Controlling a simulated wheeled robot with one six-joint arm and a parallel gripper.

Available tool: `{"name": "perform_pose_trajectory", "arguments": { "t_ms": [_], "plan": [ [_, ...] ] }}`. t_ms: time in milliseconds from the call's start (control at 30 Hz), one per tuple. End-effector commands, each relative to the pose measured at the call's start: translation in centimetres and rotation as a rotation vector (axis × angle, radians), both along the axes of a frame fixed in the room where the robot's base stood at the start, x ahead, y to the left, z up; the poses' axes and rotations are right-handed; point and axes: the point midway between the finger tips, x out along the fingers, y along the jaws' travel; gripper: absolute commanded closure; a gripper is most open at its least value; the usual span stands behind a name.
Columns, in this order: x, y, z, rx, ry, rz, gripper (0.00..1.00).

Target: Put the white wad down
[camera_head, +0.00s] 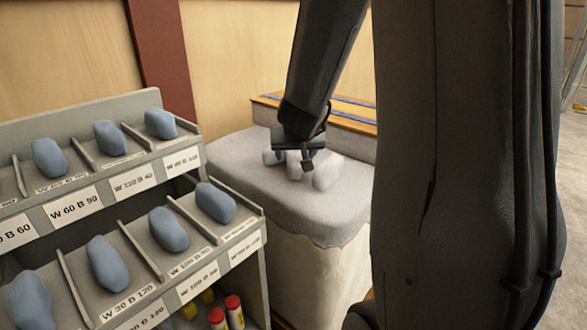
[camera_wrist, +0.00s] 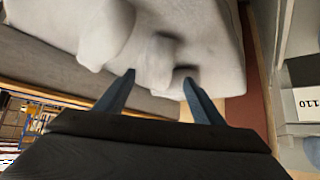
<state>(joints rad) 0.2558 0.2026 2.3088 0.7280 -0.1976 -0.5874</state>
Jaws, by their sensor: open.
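My gripper (camera_head: 308,162) is over the grey padded top of a bench (camera_head: 245,165), and its jaws are open. In the wrist view the two fingertips (camera_wrist: 159,77) are apart, with a white wad (camera_wrist: 158,58) just beyond and between them. I cannot tell whether they touch it. A larger pale wad (camera_wrist: 104,34) lies to its left; in the head view a pale wad (camera_head: 328,172) shows just right of the gripper. The gripper partly hides the middle wad in the head view.
A grey two-tier rack (camera_head: 137,187) with labelled slots holds several blue wads (camera_head: 216,203) at the left. A wooden ledge (camera_head: 345,122) runs behind the bench. Red-capped bottles (camera_head: 234,308) stand below the rack. Padded room is free at the bench's front.

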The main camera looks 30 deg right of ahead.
Motion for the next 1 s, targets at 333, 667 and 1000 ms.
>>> {"name": "perform_pose_trajectory", "arguments": {
  "t_ms": [333,667,1000],
  "plan": [
    [1.6,-0.8,-2.2,0.0,0.001,0.001,0.38],
    [3.8,-2.0,-5.0,0.003,0.002,0.001,0.38],
    [3.9,-2.1,-4.9,0.001,0.002,0.002,0.58]
  ]
}}
